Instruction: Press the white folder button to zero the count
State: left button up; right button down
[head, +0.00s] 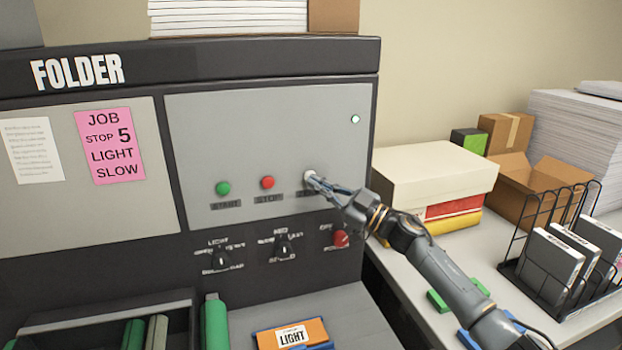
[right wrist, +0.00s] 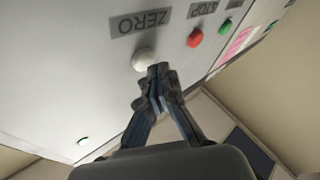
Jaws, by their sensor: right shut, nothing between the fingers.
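The folder (head: 230,60) is a dark-framed machine with a grey panel. Its white button (head: 309,176) sits right of the red STOP button (head: 267,182) and the green START button (head: 223,188). In the right wrist view the white button (right wrist: 145,60) shows under the ZERO label (right wrist: 141,23). My right gripper (head: 318,181) is shut and empty, its fingertips right at the white button. In the right wrist view the fingertips (right wrist: 158,72) overlap the button's edge; I cannot tell whether they touch or press it. My left gripper is not in view.
Below the buttons are black knobs (head: 283,246) and a red knob (head: 341,239). A pink note (head: 110,146) hangs on the left. The right-hand table holds a cream-lidded box (head: 435,175), an open cardboard box (head: 540,185) and a wire rack (head: 552,285). A small light (head: 355,119) glows top right.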

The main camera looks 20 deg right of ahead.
jog(key=shift+w, duration=0.5)
dwell(0.8)
jog(key=shift+s, duration=0.1)
jog(key=shift+s+p, duration=0.6)
jog(key=shift+s, duration=0.2)
jog(key=s+p, duration=0.3)
jog(key=s, duration=0.2)
jog(key=shift+d, duration=0.1)
dwell(0.6)
